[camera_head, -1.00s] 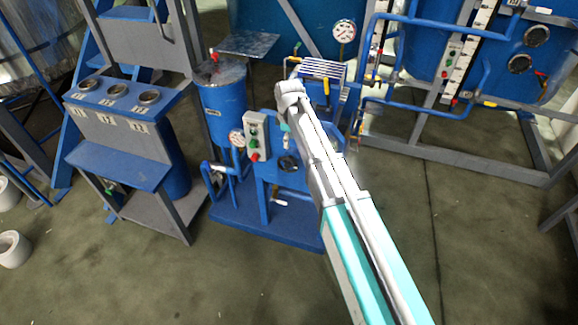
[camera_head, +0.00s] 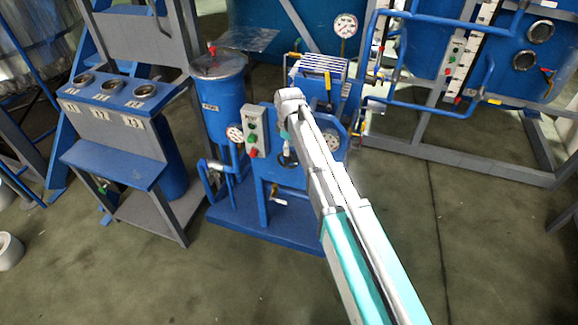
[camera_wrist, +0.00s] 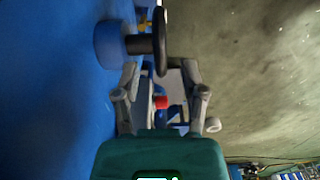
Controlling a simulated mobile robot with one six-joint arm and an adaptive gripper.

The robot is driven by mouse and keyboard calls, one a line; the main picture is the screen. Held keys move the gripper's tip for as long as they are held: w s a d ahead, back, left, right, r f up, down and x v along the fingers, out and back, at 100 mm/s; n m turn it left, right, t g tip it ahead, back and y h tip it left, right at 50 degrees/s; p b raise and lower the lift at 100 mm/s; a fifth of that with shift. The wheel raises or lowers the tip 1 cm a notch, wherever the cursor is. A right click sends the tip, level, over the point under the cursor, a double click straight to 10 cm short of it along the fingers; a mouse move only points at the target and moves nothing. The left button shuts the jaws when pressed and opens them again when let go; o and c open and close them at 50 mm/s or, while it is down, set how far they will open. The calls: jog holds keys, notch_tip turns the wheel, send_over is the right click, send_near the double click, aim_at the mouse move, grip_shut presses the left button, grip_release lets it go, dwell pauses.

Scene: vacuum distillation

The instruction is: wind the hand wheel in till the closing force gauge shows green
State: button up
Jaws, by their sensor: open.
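The dark hand wheel (camera_wrist: 160,42) is seen edge-on in the wrist view, on a short shaft from a blue hub (camera_wrist: 110,45). My gripper (camera_wrist: 160,68) is open and empty, its fingertips just short of the wheel; contact cannot be told. In the head view the wheel (camera_head: 287,158) is a dark ring low on the blue press, below my wrist, and my gripper (camera_head: 284,140) is small beside it.
A grey button box (camera_head: 256,132) and another gauge (camera_head: 235,134) are left of the wheel. A blue tank (camera_head: 222,105) stands behind them. A blue stand with cups (camera_head: 125,100) is at left. A red part (camera_wrist: 161,103) shows between my fingers. The floor in front is clear.

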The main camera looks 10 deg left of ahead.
aim_at(289, 169)
jog(key=shift+f+b, duration=3.4)
jog(key=shift+f, duration=0.25)
grip_shut()
